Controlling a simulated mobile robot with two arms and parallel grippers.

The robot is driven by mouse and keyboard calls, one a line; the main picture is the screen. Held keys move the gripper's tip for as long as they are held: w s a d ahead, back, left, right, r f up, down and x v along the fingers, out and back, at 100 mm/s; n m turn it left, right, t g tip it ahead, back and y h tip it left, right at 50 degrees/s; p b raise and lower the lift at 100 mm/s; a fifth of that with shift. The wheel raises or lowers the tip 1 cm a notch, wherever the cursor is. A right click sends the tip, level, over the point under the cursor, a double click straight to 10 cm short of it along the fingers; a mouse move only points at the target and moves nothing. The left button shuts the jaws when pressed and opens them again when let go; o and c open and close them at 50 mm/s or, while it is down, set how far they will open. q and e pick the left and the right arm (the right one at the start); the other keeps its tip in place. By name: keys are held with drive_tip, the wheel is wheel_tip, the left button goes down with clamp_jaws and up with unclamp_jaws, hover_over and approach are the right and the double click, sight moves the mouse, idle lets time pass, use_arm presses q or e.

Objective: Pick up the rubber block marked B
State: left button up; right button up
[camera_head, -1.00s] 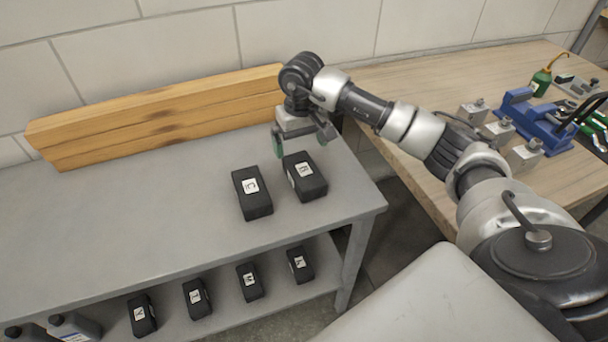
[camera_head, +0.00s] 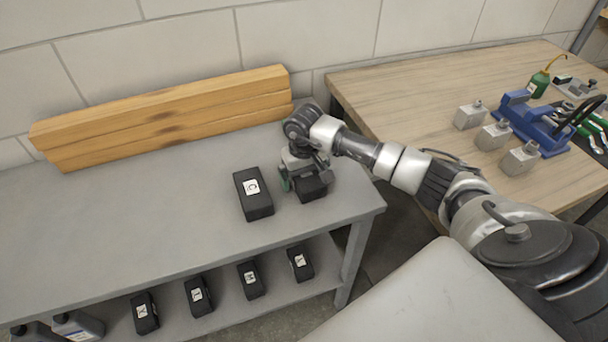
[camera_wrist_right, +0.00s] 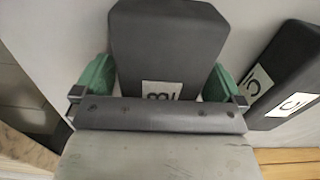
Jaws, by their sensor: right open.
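The black rubber block marked B (camera_head: 313,190) lies on the grey upper bench top, partly hidden by my right gripper (camera_head: 304,181). In the right wrist view the block (camera_wrist_right: 166,45) shows its white B label, partly covered by the gripper body. The green fingers of the open right gripper (camera_wrist_right: 158,82) stand on either side of the block; I cannot tell whether they touch it. My left gripper is not in view.
A black block marked C (camera_head: 253,195) lies close to the left of block B. Wooden beams (camera_head: 165,118) stand along the wall behind. More black blocks (camera_head: 250,281) lie on the lower shelf. A wooden table (camera_head: 420,85) stands at the right.

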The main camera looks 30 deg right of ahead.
drive_tip(key=c, duration=1.1)
drive_tip(key=shift+r, duration=0.1)
drive_tip(key=shift+c, duration=0.9)
drive_tip(key=shift+w, duration=0.1)
